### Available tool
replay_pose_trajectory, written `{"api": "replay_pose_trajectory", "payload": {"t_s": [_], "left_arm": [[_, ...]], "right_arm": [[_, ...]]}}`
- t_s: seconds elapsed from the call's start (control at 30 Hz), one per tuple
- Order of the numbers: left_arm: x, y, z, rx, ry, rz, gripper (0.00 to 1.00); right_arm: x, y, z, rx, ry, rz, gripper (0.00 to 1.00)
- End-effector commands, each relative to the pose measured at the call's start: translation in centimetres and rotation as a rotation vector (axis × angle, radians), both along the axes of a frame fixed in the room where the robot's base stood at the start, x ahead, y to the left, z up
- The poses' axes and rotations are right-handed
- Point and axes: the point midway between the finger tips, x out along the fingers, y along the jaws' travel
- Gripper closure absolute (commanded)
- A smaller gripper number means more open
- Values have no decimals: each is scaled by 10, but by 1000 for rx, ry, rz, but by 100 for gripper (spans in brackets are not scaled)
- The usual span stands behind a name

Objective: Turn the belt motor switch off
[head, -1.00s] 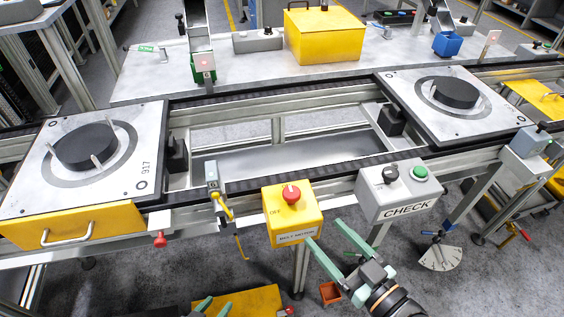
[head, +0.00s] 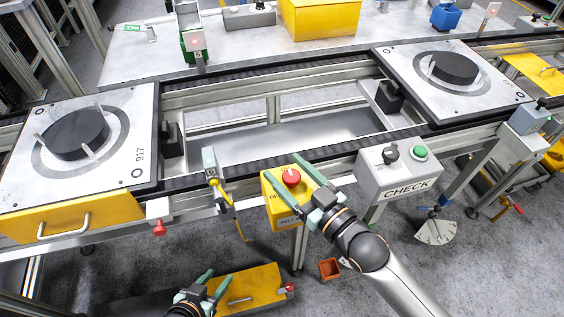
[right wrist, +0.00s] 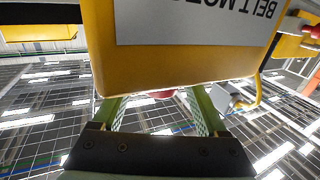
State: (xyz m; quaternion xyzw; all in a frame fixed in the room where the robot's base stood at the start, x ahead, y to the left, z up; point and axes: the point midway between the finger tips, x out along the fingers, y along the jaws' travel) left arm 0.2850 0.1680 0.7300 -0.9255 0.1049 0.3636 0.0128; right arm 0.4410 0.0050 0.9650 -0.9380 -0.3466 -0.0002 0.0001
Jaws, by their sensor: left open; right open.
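The belt motor switch box (head: 268,193) is yellow, with a red knob (head: 291,177) on its top face and a partly covered label on its front. In the right wrist view, the box (right wrist: 180,65) fills the upper middle with its label upside down, and a bit of the red knob (right wrist: 163,94) shows below its edge. My right gripper (head: 285,168) is open over the box, one finger on each side of the knob; I cannot tell whether they touch it. The knob's setting is unclear. My left gripper (head: 207,283) is open and empty at the bottom, low in front of the line.
The grey CHECK box (head: 385,185), with a black knob and green button, stands just right of my right gripper. A yellow-handled device (head: 214,178) is left of the switch box. Pallets (head: 130,125) sit on the belt at both sides. A yellow case (head: 255,287) lies below.

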Motion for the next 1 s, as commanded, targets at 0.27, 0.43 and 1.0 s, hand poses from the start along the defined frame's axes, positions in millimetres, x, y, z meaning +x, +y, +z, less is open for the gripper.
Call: {"api": "replay_pose_trajectory", "payload": {"t_s": [0.27,0.43,1.0], "left_arm": [[0,0,1,-1,0,1,50],[0,0,1,-1,-1,1,50],[1,0,1,0,-2,2,50]], "right_arm": [[16,14,-1,-1,1,0,24],[17,14,-1,-1,1,0,24],[16,14,-1,-1,1,-1,80]]}}
